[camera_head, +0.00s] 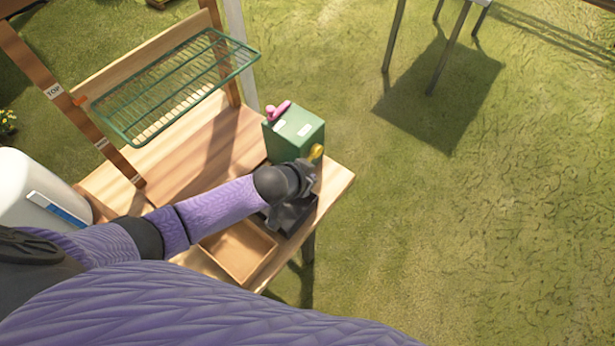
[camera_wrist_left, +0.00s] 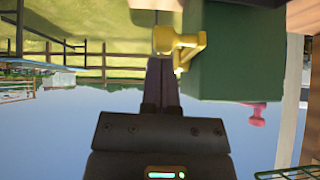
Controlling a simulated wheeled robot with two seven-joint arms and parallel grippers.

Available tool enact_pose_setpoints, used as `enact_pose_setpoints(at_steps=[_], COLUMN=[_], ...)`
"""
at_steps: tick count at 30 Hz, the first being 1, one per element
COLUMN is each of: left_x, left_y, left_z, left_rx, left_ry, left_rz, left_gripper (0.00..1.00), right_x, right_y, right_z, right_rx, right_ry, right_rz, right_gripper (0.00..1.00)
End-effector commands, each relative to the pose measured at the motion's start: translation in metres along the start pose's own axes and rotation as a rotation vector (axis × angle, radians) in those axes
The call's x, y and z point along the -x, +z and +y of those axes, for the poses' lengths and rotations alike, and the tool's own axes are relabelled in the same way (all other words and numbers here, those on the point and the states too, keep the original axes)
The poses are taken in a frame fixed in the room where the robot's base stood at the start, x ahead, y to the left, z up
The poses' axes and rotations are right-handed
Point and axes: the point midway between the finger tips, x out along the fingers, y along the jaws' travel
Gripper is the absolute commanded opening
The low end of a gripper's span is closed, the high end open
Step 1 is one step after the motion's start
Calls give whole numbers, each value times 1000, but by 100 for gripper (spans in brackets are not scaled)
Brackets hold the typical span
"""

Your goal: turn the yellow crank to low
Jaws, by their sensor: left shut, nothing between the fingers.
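The green box (camera_head: 285,146) stands on the wooden table near its right end. The yellow crank (camera_head: 317,152) sticks out from the box's right side, and a pink handle (camera_head: 279,110) sits at the opposite side. My left gripper (camera_head: 309,172) is right by the yellow crank. In the left wrist view, the yellow crank (camera_wrist_left: 179,42) shows against the green box (camera_wrist_left: 240,60). My gripper's fingers (camera_wrist_left: 161,80) are shut and empty, pointing up beside the crank; I cannot tell if they touch it. Any low marking is not readable. My right gripper is out of view.
A green wire rack (camera_head: 175,85) stands over the back of the table (camera_head: 338,180). A shallow wooden tray (camera_head: 238,250) and a dark object (camera_head: 290,216) lie below my left arm. A white container (camera_head: 35,190) is at left. Grass lies open to the right.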

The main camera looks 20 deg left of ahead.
Motion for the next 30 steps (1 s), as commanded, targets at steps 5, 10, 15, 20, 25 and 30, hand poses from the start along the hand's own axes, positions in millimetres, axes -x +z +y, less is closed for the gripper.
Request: enact_pose_setpoints(at_steps=[5, 10, 15, 20, 25, 30], left_x=[0, -2, -16, -23, -22, -21], left_y=[0, 3, 22, 28, 27, 26], left_z=[0, 1, 2, 2, 2, 2], left_rx=[0, 2, 10, 6, 5, 5], left_ry=[0, 1, -4, -5, -5, -5], left_rz=[1, 11, 130, 130, 130, 130], left_gripper=[0, 0, 0, 0, 0, 0], right_x=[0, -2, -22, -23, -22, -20], right_y=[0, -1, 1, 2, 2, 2], right_z=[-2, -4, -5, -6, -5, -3], right_rx=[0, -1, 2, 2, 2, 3], right_ry=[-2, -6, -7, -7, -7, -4], right_rz=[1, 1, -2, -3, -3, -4], right_gripper=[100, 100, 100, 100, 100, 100])
